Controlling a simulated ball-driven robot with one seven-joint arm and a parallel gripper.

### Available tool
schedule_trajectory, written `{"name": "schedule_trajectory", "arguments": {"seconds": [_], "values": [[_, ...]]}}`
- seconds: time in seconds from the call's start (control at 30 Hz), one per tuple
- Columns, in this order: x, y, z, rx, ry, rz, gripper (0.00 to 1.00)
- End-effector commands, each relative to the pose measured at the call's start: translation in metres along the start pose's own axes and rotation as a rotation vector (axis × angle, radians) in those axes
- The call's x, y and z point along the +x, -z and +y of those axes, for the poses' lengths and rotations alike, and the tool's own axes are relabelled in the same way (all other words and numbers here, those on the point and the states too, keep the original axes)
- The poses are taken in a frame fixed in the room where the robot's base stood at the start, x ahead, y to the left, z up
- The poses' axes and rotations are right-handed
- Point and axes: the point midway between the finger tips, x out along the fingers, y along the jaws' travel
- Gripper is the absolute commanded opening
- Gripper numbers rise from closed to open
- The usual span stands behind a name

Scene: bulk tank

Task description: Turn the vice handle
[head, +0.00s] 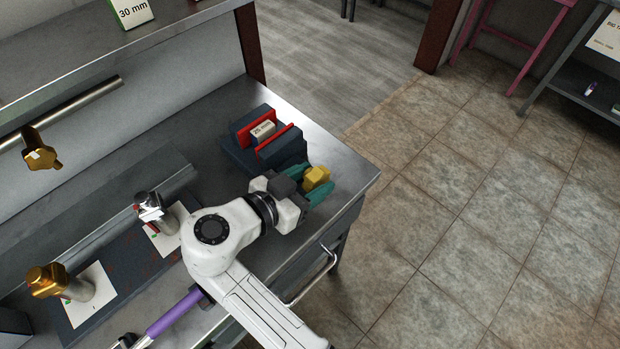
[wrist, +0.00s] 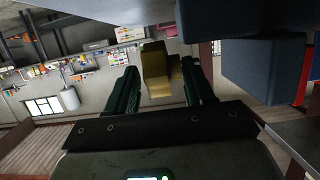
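The vice (head: 236,154) is dark blue with red jaws and stands near the right end of the metal bench. A pale block marked 25 mm (head: 263,129) sits between its jaws. The yellow vice handle (head: 317,177) is at the vice's near right end, close to the bench edge. My gripper (head: 310,182) has its green fingers on either side of the handle.
Brass-coloured fittings (head: 47,281) and a metal valve-like part (head: 150,208) stand on the bench to the left. A shelf (head: 100,52) runs above the back. A drawer handle (head: 312,278) juts from the bench front. The tiled floor (head: 480,220) to the right is clear.

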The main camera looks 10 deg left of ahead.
Motion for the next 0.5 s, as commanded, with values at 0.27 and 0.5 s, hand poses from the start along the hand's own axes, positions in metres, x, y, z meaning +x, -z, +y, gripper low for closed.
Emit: {"name": "schedule_trajectory", "arguments": {"seconds": [0.27, 0.5], "values": [[-0.005, 0.000, -0.001, 0.001, 0.002, 0.000, 0.52], [-0.044, -0.001, -0.001, 0.002, 0.004, 0.000, 0.52]]}}
